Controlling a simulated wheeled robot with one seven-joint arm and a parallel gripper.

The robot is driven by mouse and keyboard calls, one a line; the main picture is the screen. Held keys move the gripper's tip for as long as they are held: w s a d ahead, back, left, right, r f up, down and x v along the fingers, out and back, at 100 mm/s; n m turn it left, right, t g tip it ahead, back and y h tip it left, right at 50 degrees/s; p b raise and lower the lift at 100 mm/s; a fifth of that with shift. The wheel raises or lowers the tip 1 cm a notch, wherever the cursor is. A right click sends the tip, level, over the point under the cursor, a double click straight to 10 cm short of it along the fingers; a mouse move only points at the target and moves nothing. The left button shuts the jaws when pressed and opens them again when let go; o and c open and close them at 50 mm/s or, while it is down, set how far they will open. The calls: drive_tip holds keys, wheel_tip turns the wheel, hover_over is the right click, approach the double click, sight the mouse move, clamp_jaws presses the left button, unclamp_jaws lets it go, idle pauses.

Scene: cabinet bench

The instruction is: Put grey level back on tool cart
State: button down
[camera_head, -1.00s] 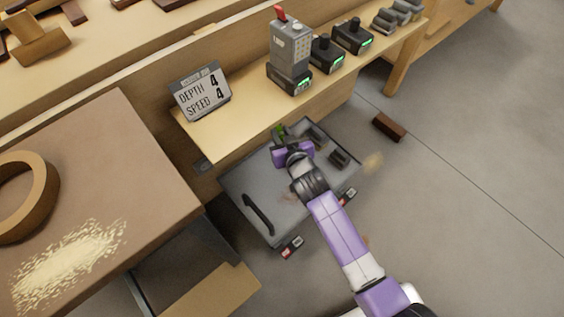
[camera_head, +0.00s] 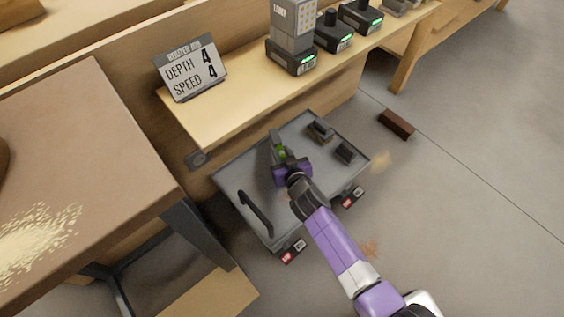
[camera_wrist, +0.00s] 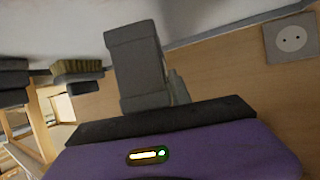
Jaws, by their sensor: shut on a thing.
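The grey level (camera_head: 275,138) is a small grey block-like bar in the jaws of my gripper (camera_head: 279,158). In the wrist view the grey level (camera_wrist: 138,62) stands out beyond the dark jaw edge, and its lower end is hidden there. My gripper is shut on it. The tool cart (camera_head: 225,178) is a low grey-topped cart under the bench's front shelf. My gripper and the level are over its back middle part. I cannot tell whether the level touches the cart top.
Two small dark items, a grey-brown one (camera_head: 320,131) and a black one (camera_head: 345,152), lie on the cart's right side. A black handle (camera_head: 257,213) is at its left. The wooden shelf (camera_head: 235,103) overhangs behind, bearing a sign (camera_head: 190,70) and chargers. A brown block (camera_head: 397,124) lies on the floor.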

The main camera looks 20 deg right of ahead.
drive_tip(key=shift+f+b, duration=1.45)
drive_tip(key=shift+f, duration=0.5)
drive_tip(key=shift+f, duration=0.1)
drive_tip(key=shift+f, duration=0.15)
drive_tip(key=c, duration=1.2)
unclamp_jaws()
drive_tip(key=shift+o, duration=0.2)
drive_tip(key=shift+r, duration=0.25)
drive_tip(key=shift+s+r, duration=0.15)
drive_tip(key=shift+s, duration=0.15)
drive_tip(key=p+v, duration=0.5)
drive_tip(key=v, duration=0.6)
drive_tip(key=shift+s, duration=0.15)
